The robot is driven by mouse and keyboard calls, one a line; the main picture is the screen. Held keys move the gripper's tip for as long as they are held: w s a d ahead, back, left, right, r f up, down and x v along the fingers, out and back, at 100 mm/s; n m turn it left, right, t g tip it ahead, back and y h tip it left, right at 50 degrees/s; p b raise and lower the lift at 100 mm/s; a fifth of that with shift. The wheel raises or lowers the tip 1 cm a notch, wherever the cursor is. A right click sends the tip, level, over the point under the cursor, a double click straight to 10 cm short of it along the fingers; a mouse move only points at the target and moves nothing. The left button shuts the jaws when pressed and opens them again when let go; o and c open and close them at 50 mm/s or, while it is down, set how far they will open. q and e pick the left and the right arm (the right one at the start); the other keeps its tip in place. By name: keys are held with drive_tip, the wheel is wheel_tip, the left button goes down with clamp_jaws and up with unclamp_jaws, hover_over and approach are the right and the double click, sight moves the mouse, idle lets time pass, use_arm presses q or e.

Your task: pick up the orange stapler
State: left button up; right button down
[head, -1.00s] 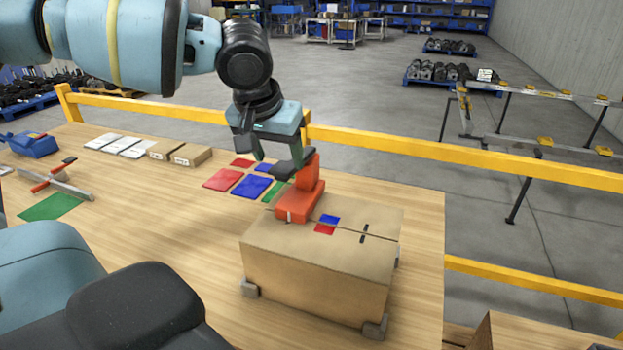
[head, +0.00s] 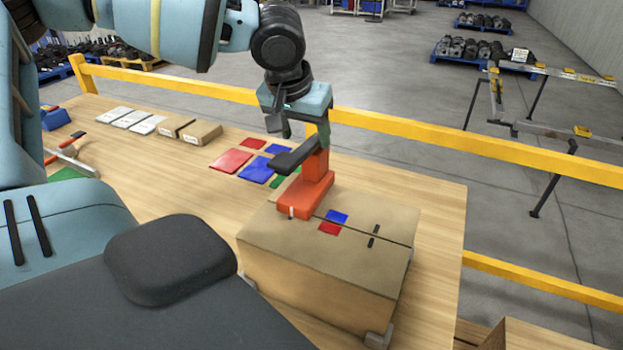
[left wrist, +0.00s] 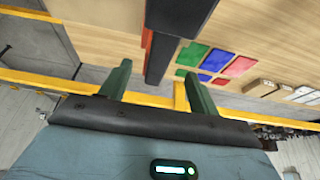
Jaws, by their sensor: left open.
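The orange stapler (head: 310,186) stands on top of a cardboard box (head: 320,266), with an orange upright part and a black arm (head: 297,154) jutting toward the left. My left gripper (head: 303,138) hangs from above at the upper part of the stapler, its fingers open. In the left wrist view, the gripper (left wrist: 157,72) has its two green fingers spread wide. The black arm of the stapler (left wrist: 180,38) reaches into the gap between them, with a strip of orange beside it. I cannot tell whether a finger touches it. My right gripper is not in view.
Red and blue squares (head: 331,228) lie on the box top. Coloured tiles (head: 230,161), small cartons (head: 200,133) and white packs (head: 130,117) lie on the wooden table (head: 200,190). A yellow rail (head: 420,138) runs behind the table.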

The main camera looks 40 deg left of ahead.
sight(309, 143)
use_arm(q)
drive_tip(key=shift+x, duration=2.5)
drive_tip(key=shift+w+d, duration=0.1)
drive_tip(key=shift+d, duration=0.05)
clamp_jaws()
drive_tip(key=shift+r, duration=0.15)
